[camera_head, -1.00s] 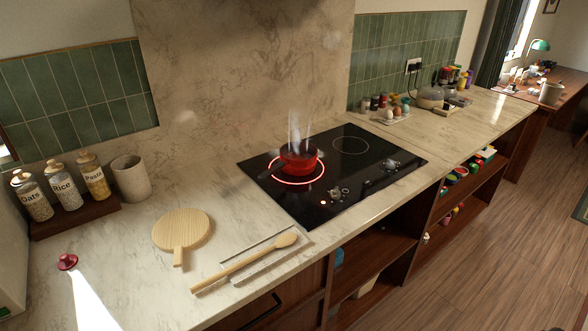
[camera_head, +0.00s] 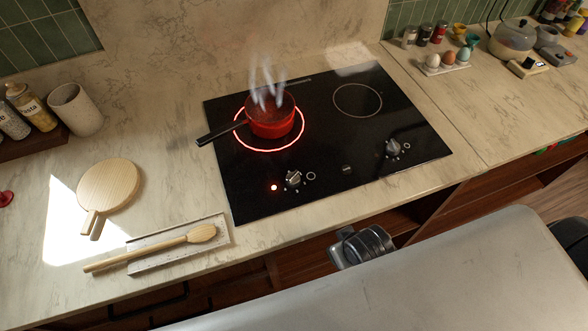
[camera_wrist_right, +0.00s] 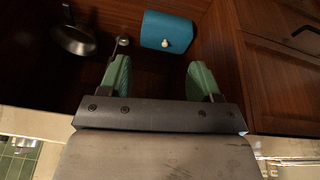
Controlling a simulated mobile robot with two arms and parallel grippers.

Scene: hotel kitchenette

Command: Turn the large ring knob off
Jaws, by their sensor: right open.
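A black glass cooktop (camera_head: 320,110) is set in the counter. Its larger left ring (camera_head: 240,141) glows red under a steaming red pot (camera_head: 271,122) with a black handle. The left knob (camera_head: 293,178) is at the front edge, with a lit red indicator (camera_head: 274,187) beside it. The right knob (camera_head: 393,147) is near the front right, and the smaller right ring (camera_head: 357,100) is dark. My right gripper (camera_wrist_right: 160,78) is open and empty in the right wrist view, facing the open shelf below the counter. My left gripper is not in view.
A wooden spoon (camera_head: 150,251) lies on a rest left of the cooktop, near a round wooden board (camera_head: 108,186). An egg tray (camera_head: 443,66) is behind right. A pan (camera_wrist_right: 73,38) and blue object (camera_wrist_right: 168,31) are in the shelf. My arm crosses the lower right foreground.

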